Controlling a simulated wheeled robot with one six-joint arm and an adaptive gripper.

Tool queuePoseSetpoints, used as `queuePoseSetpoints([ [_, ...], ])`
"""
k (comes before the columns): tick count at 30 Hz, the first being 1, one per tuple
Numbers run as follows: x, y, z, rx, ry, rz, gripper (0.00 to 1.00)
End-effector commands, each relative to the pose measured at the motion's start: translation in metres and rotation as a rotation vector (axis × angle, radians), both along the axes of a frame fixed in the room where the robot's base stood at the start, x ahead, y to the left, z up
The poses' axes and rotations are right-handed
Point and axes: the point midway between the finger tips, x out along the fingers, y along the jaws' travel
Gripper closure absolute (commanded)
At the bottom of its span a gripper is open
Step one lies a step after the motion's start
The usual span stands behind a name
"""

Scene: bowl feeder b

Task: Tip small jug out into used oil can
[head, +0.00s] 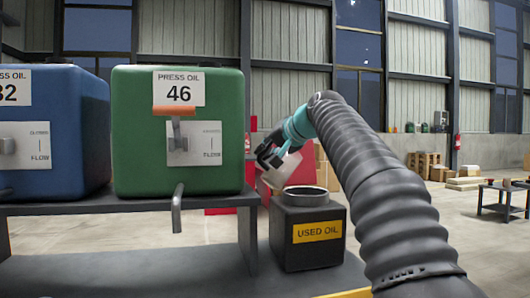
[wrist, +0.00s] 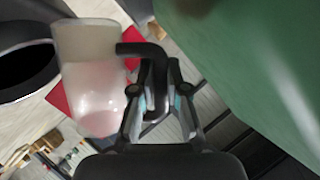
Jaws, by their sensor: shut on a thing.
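The small jug (wrist: 90,75) is a translucent pale cup with a black handle (wrist: 150,62). My gripper (wrist: 162,85) is shut on that handle in the wrist view. In the head view the jug (head: 283,172) is tilted beside and a little above the used oil can (head: 310,255), a dark square can with a yellow label and a round open neck. My gripper (head: 272,150) partly hides the jug there. In the wrist view the can's dark round opening (wrist: 25,65) lies left of the jug. The jug's lower part looks pinkish; I cannot tell its contents.
A green press oil tank (head: 140,140) marked 46, with an orange-handled valve and a spout, stands on a shelf left of the can. A blue tank (head: 60,110) is farther left. The green tank is close to my gripper in the wrist view. Pallets (head: 425,165) stand far back.

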Motion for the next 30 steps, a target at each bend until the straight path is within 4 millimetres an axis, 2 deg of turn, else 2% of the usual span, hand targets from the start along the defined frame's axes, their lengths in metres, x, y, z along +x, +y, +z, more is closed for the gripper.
queuePoseSetpoints([
  [12, 0.0, -0.0004, 0.0, 0.004, 0.002, -0.001, 1.0],
  [21, 0.0022, -0.0047, -0.0029, 0.109, 0.054, -0.002, 1.0],
  [30, 0.0022, -0.0048, -0.0031, 0.125, 0.061, 0.0, 1.0],
])
